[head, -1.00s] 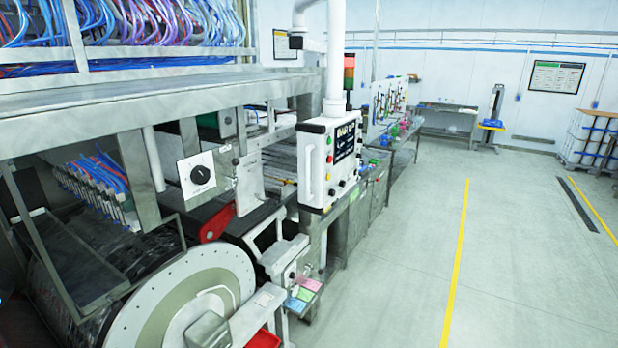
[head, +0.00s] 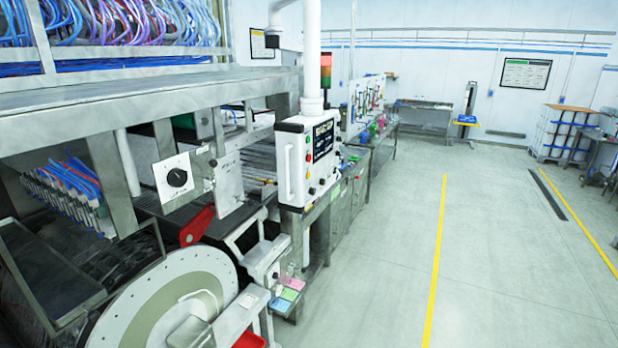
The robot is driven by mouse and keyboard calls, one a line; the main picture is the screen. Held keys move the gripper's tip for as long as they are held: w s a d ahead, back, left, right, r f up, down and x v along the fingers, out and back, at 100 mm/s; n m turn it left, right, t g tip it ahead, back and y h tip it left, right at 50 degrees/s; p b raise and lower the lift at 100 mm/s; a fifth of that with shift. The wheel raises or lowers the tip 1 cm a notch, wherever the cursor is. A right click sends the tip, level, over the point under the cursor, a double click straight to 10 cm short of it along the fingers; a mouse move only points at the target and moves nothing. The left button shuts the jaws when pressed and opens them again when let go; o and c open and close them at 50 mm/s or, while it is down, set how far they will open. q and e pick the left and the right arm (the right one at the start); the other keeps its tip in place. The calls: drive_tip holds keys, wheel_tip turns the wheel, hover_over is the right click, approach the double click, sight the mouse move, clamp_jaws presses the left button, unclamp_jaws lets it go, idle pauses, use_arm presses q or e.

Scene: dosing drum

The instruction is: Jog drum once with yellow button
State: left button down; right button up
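The dosing drum shows at the lower left, with a large pale round end disc (head: 130,302) cut off by the bottom edge of the head view. A white control panel (head: 293,172) with a dark display hangs from a white post right of the drum. The buttons are too small for me to pick out the yellow one with certainty. Neither of my grippers is in view.
A plate with a black dial (head: 177,178) sits above the drum. A red lever (head: 197,227) and a metal bracket (head: 265,262) with coloured labels are near the disc. The floor (head: 390,260) right of the machine is clear, with a yellow line (head: 437,255).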

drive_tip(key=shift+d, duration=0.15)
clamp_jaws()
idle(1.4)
